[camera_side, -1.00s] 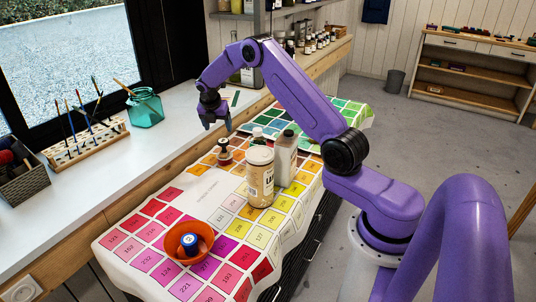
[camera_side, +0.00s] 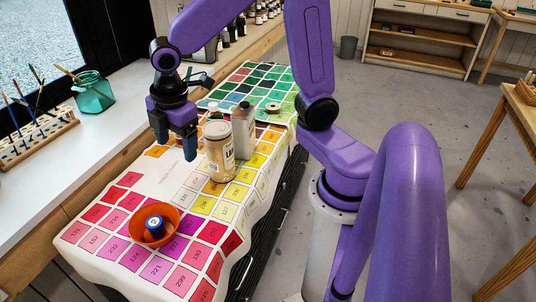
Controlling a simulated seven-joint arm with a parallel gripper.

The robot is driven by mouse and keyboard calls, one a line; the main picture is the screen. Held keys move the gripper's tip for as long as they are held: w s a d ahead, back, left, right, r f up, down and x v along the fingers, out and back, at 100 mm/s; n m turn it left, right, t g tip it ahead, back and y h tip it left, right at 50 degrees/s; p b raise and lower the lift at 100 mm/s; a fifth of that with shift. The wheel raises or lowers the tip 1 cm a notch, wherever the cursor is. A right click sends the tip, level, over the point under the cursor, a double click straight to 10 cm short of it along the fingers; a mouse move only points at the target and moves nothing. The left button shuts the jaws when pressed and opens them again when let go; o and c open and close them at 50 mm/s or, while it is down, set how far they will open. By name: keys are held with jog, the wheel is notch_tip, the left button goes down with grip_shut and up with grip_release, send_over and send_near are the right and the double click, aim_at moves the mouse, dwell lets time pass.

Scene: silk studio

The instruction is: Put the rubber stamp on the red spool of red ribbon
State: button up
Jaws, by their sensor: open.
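My gripper (camera_side: 175,140) is open and points down over the orange part of the printed colour cloth, left of a lidded jar. Its two blue-tipped fingers are apart. The rubber stamp, with its dark knob, stood in this area earlier; now my gripper covers it almost wholly, and I cannot tell whether the fingers are around it. I cannot make out a red spool of red ribbon. A small pale spool-like ring (camera_side: 273,107) lies on the green part of the cloth, its ribbon colour unclear.
The tan jar (camera_side: 219,158) and a grey bottle (camera_side: 243,134) stand close to the right of my gripper. An orange bowl (camera_side: 141,237) with a blue numbered thing (camera_side: 154,224) inside is at the front. A brush rack (camera_side: 40,140) and teal jar (camera_side: 92,95) stand on the sill.

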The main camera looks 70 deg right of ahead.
jog(key=s+d+m+g, duration=0.1)
jog(key=s+d+m, duration=0.2)
jog(key=s, duration=1.7)
jog(key=shift+f+y, duration=0.2)
jog(key=shift+y, duration=0.2)
jog(key=shift+o, duration=0.3)
